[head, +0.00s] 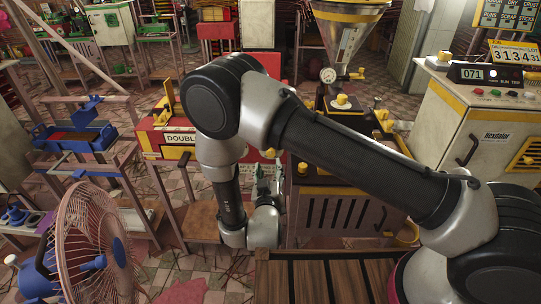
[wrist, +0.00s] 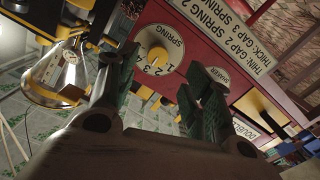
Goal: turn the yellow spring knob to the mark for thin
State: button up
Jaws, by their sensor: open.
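The yellow spring knob (wrist: 157,54) sits on a white dial labelled SPRING, with numbers along its lower edge, on a red machine panel (wrist: 206,48) in the wrist view. I cannot tell which number the knob points to. A sign (wrist: 232,32) on the panel reads in part "THIN: GAP 2 SPRING" and "THICK: GAP 3 SPRING"; its end is cut off. My gripper (wrist: 162,88) is open, with its green fingers apart and nothing between them. The knob shows beyond the gap between the fingers, apart from them. In the head view my gripper (head: 261,181) hangs before the red machine (head: 150,137); my arm hides much of it.
A label reading SHAKER (wrist: 217,75) is beside the right finger. A pink fan (head: 88,245) stands at the front left, and a slatted wooden top (head: 320,280) lies at the front. A hopper (head: 345,40) and a cream cabinet (head: 478,125) stand to the right.

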jog(key=w, duration=0.8)
jog(key=shift+d+r, duration=0.15)
jog(key=shift+r, duration=0.1)
jog(key=shift+s, duration=0.1)
jog(key=c, duration=1)
